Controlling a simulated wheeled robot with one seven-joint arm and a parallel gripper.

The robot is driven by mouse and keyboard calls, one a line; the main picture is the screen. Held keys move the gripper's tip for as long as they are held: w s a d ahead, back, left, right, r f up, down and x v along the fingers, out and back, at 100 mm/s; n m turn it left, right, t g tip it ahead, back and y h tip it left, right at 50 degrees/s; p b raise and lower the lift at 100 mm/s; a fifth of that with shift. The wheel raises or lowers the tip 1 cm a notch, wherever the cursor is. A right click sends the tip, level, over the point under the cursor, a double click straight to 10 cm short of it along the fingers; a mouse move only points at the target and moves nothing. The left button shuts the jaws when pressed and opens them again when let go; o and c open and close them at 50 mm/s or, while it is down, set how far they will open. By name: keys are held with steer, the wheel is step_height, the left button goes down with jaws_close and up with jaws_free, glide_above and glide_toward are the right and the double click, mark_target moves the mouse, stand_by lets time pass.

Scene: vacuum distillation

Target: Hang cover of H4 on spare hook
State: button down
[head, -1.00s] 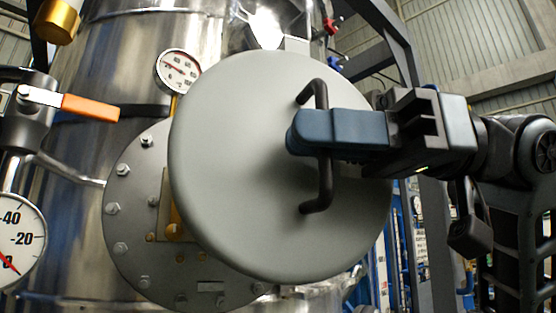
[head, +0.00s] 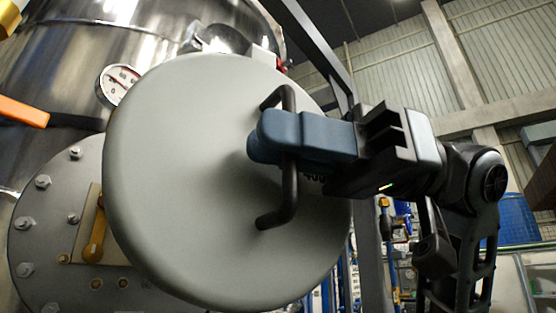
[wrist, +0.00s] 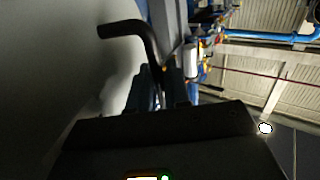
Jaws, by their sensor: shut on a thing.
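A round grey cover (head: 190,190) with a black bar handle (head: 290,195) fills the middle of the head view. My gripper (head: 268,138) is shut on the handle, its blue fingers across the bar near mid-height. The cover is held up in front of the steel vessel, face towards the camera. In the wrist view the cover (wrist: 50,70) is a dim grey surface at the left, and the handle (wrist: 135,30) bends down towards the fingers. I cannot make out a spare hook or any H4 label.
Behind the cover stand the steel vessel (head: 100,60) and a bolted round flange (head: 40,270), partly hidden by it. A pressure gauge (head: 118,84) and an orange lever (head: 22,111) are at the left. A dark beam (head: 315,50) slants behind the cover. Blue pipework is at the lower right.

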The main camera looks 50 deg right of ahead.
steer(key=s+a+b, duration=0.5)
steer(key=s+b, duration=0.2)
steer(key=s, duration=0.6)
steer(key=shift+s, duration=0.15)
stand_by(0.7)
stand_by(1.4)
steer(key=w+d+p, duration=0.3)
steer(key=w, duration=0.4)
steer(key=shift+w, duration=0.15)
stand_by(0.4)
